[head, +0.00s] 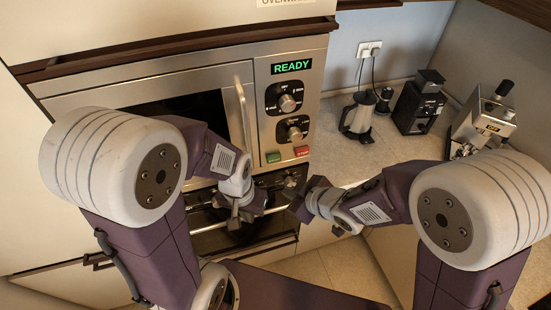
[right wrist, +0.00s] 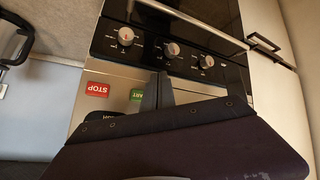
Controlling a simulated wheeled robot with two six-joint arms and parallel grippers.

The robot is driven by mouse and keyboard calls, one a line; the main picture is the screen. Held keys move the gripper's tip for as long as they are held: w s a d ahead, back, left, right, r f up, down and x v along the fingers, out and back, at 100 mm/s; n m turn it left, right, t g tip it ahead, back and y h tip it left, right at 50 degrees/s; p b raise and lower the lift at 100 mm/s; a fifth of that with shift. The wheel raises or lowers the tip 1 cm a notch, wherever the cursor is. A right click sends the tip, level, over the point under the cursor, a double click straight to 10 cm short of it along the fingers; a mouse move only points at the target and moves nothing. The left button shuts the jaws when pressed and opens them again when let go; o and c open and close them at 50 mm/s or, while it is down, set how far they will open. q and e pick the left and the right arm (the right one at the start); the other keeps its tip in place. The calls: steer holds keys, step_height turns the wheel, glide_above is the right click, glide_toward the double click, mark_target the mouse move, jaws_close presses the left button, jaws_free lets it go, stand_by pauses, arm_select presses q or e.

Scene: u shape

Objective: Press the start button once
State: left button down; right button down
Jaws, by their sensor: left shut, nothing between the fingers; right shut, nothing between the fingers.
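The green start button (head: 273,157) sits low on the steel control panel of the upper oven, with the red stop button (head: 301,151) just to its right. The display (head: 292,67) above reads READY. In the right wrist view the picture is upside down; the start button (right wrist: 136,95) is partly hidden by my gripper, and the stop button (right wrist: 97,89) is clear. My right gripper (head: 298,207) is shut and empty, below the buttons and apart from them in the head view; its fingers (right wrist: 165,78) also show in the right wrist view. My left gripper (head: 236,219) is shut and empty, lower left.
Two knobs (head: 287,103) sit above the buttons, and a long vertical handle (head: 246,115) stands to their left. A lower oven (head: 230,240) with knobs and a bar handle lies beneath. A kettle (head: 358,116) and coffee machines (head: 418,105) stand on the right counter (head: 340,160).

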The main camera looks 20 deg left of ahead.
mark_target(274, 158)
steer(key=w+a+p, duration=0.3)
steer(key=w+a, duration=0.2)
steer(key=w, duration=0.2)
stand_by(0.6)
steer(key=shift+w+r+p, duration=0.1)
steer(key=shift+p, duration=0.2)
stand_by(1.2)
steer(key=shift+w+a, duration=0.2)
steer(key=shift+w, duration=0.1)
